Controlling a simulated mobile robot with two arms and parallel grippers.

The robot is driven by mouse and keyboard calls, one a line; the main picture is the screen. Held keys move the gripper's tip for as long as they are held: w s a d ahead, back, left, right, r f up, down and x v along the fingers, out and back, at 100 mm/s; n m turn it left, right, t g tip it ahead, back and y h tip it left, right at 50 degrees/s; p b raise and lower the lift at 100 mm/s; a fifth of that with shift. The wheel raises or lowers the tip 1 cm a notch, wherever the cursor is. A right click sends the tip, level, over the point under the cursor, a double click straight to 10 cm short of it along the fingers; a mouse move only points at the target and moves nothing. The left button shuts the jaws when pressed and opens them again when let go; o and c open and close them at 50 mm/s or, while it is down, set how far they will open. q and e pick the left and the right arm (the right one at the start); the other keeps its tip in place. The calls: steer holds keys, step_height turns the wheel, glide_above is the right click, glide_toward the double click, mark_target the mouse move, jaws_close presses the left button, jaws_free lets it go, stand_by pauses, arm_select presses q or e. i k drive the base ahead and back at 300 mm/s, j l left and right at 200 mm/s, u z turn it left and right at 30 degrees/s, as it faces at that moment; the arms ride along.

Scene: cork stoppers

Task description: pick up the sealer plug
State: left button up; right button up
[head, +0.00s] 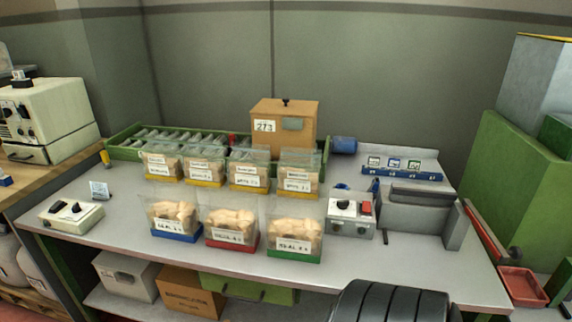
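No plug can be made out for certain. A blue cylindrical piece (343,145) sits at the back of the grey table, right of the cardboard box; I cannot tell whether it is the sealer plug. A smaller blue piece (342,187) shows behind the control box and is partly hidden.
Clear bags of corks stand in two rows in coloured trays, the front ones blue (176,236), red (232,246) and green (293,257). A cardboard box (285,122) and a green roller conveyor (123,152) are behind. A white scale (72,216) is left. The table's front edge (215,267) is clear.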

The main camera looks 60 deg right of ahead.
mark_target(374, 189)
steer(key=z, duration=0.5)
steer(key=l+z, duration=0.15)
steer(key=z, duration=0.3)
steer(key=l+z, duration=0.1)
steer(key=z, duration=0.4)
